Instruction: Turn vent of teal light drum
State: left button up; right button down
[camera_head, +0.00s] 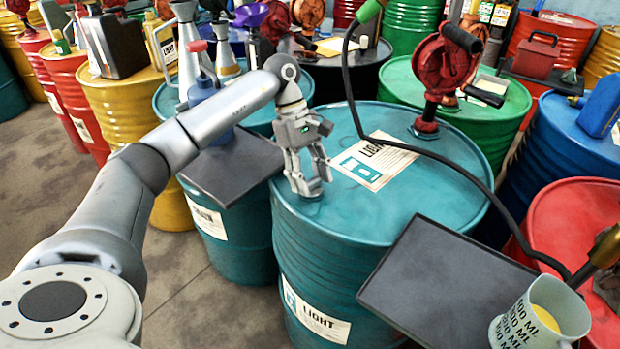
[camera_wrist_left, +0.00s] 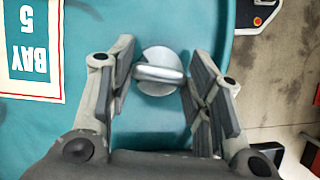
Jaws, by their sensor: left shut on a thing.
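The teal light drum (camera_head: 325,222) stands in the middle of the head view. A LIGHT label (camera_head: 312,312) is on its side and another white label (camera_head: 376,160) lies on its top. My left gripper (camera_head: 308,190) points down at the left part of the drum's top. In the left wrist view its fingers (camera_wrist_left: 160,78) are on either side of the vent (camera_wrist_left: 158,58), a round metal disc with a raised bar. The gripper is shut on that bar. In the head view the fingers mostly hide the vent. My right gripper is not in view.
A red pump (camera_head: 440,70) stands at the drum's back edge. A black hose (camera_head: 465,175) arches over the top to a nozzle (camera_head: 600,252). A dark tray (camera_head: 440,275) juts out at front right, beside a measuring cup (camera_head: 508,325) holding yellow liquid. Another dark tray (camera_head: 235,170) is at left.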

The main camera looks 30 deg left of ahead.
pick_arm(q)
jog(key=shift+m, duration=0.3)
dwell(0.4)
jog(key=o, duration=1)
jog(key=v, duration=1.2)
jog(key=shift+w+d, duration=0.1)
jog(key=shift+w, duration=0.05)
